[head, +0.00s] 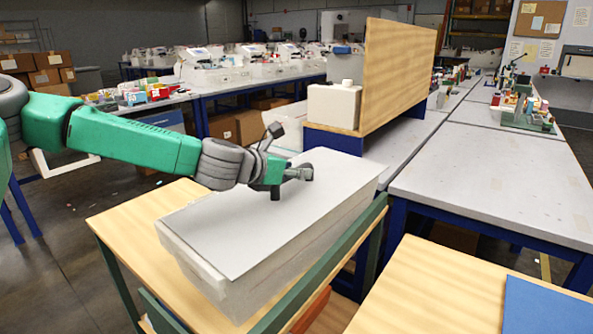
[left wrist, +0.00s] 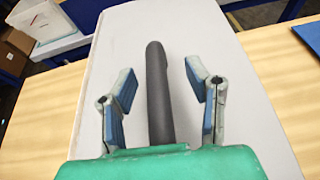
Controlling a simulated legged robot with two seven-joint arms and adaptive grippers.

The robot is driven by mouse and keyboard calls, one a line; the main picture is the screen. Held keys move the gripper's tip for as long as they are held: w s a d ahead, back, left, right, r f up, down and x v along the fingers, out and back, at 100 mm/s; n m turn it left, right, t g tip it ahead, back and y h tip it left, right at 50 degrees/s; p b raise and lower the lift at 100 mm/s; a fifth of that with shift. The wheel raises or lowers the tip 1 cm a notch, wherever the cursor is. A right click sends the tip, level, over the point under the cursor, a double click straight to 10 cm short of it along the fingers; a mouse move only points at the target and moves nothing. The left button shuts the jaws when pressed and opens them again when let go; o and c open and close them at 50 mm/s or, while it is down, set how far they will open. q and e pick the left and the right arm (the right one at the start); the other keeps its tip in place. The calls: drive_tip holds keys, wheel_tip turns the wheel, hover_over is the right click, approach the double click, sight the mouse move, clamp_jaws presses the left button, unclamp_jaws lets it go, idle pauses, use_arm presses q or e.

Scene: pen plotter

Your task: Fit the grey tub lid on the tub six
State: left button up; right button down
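A pale grey tub (head: 237,300) stands on a wooden-topped cart. A flat grey lid (head: 235,225) lies over its top; I cannot tell whether it is fully seated. No number shows on the tub. My left gripper (head: 290,178) is over the far half of the lid. In the left wrist view, my left gripper (left wrist: 160,85) is open, with a dark grey bar (left wrist: 157,90) between its blue-padded fingers. Gaps show on both sides of the bar. I cannot tell how the bar joins the lid. My right gripper is out of view.
The cart top (head: 135,212) has bare wood left of the tub. Another wooden surface (head: 430,290) with a blue mat (head: 540,308) is at the lower right. A wooden panel (head: 400,72) and a white box (head: 333,106) stand behind the tub. Grey workbenches (head: 490,180) extend right.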

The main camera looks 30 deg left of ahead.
use_arm(q)
drive_tip(key=shift+a+f, duration=0.1)
drive_tip(key=shift+a, duration=0.25)
drive_tip(key=s, duration=0.1)
drive_tip(key=s+a+r, duration=0.1)
drive_tip(key=shift+s+a, duration=0.3)
drive_tip(key=s+r, duration=0.1)
drive_tip(key=s, duration=0.1)
drive_tip(key=s+d+r, duration=0.1)
drive_tip(key=s, duration=0.1)
drive_tip(key=s+r, duration=0.1)
drive_tip(key=s, duration=0.1)
drive_tip(key=shift+s+d+r, duration=0.2)
drive_tip(key=shift+s, duration=0.1)
drive_tip(key=shift+s+a+r, duration=0.1)
drive_tip(key=shift+s+a, duration=0.25)
drive_tip(key=shift+s, duration=0.25)
drive_tip(key=shift+s+a, duration=0.25)
drive_tip(key=shift+a, duration=0.25)
drive_tip(key=shift+d+r, duration=0.1)
drive_tip(key=shift+d, duration=0.6)
drive_tip(key=shift+a, duration=0.1)
